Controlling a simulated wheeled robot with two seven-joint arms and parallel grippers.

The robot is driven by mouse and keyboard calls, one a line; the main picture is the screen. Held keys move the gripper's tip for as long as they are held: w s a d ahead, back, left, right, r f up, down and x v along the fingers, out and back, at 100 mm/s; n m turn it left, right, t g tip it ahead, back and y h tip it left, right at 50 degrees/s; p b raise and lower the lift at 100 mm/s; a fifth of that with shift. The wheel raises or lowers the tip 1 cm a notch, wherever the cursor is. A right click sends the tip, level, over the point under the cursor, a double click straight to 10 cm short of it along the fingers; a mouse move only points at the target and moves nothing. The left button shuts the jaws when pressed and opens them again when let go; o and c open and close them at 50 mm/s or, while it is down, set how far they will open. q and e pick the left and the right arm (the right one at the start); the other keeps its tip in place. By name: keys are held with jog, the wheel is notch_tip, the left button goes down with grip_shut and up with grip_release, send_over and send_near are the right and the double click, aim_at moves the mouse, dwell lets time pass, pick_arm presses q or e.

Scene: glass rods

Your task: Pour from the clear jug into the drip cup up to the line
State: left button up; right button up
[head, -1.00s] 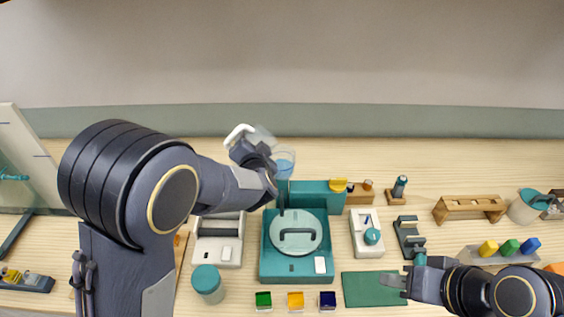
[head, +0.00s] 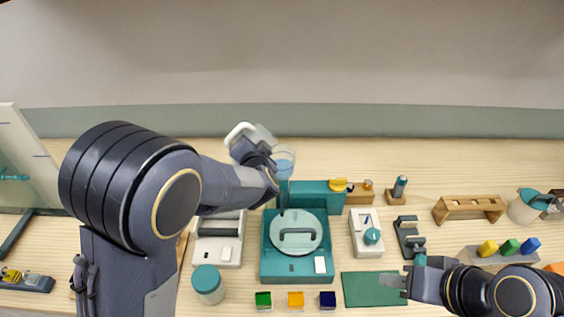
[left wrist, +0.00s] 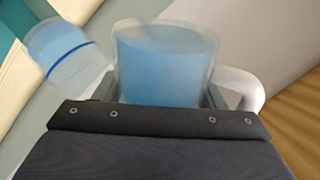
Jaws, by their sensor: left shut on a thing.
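The clear jug (head: 262,136) with a white handle (head: 238,131) is held up by my left gripper (head: 256,148), which is shut on it behind the teal machine. In the left wrist view the jug (left wrist: 165,60) holds blue liquid and looks tilted toward the cup. The drip cup (head: 284,160) is clear, stands just right of the jug and has some blue in it.
The teal machine (head: 270,262) with a round lid (head: 297,232) stands in front of the cup. A teal-lidded jar (head: 208,284), small colored blocks, a green mat (head: 370,290) and a wooden rack (head: 468,208) lie around it. The table behind the cup is clear.

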pick_arm(q)
jog(key=shift+r+m, duration=0.35)
jog(key=shift+m, duration=0.05)
dwell(1.6)
jog(key=shift+r, duration=0.1)
jog(key=shift+d+r+m+g+y, duration=0.2)
jog(key=shift+r+m+g+y, duration=0.3)
jog(key=shift+r+m+y, duration=0.4)
dwell(3.5)
jog(key=shift+f, duration=0.2)
